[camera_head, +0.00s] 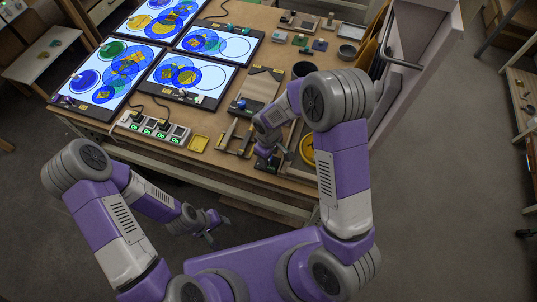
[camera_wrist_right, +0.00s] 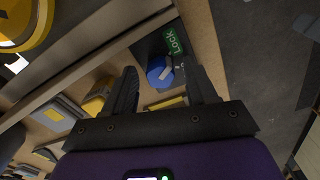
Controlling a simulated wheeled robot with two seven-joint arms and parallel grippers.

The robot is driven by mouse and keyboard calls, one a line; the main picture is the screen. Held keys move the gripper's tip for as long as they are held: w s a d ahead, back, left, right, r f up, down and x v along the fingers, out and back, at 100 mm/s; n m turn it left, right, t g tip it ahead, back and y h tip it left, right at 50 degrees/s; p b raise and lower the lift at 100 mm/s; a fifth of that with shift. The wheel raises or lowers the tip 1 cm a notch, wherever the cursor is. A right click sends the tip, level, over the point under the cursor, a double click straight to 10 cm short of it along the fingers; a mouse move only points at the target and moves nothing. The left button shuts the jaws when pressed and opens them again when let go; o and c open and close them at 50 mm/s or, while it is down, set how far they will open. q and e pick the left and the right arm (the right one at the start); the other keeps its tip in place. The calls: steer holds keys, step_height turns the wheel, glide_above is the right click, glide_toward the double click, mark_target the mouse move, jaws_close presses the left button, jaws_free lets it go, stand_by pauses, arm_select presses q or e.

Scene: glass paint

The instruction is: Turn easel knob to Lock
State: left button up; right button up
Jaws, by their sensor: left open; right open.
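In the head view, my right gripper (camera_head: 268,150) is over the table's front edge and hides the knob. My left gripper (camera_head: 212,228) is open and empty, in front of the table.
Lit panels (camera_head: 198,41) with blue and yellow circles fill the table's left part. A power strip (camera_head: 153,131) with green "On" labels and a small yellow tray (camera_head: 198,143) lie near the front edge. A yellow round item (camera_head: 307,151) is right of my right gripper.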

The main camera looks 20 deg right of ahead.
steer(key=shift+r, duration=0.1)
step_height(320, 180, up, 7)
steer(key=shift+r+p, duration=0.2)
steer(key=shift+p, duration=0.1)
stand_by(0.5)
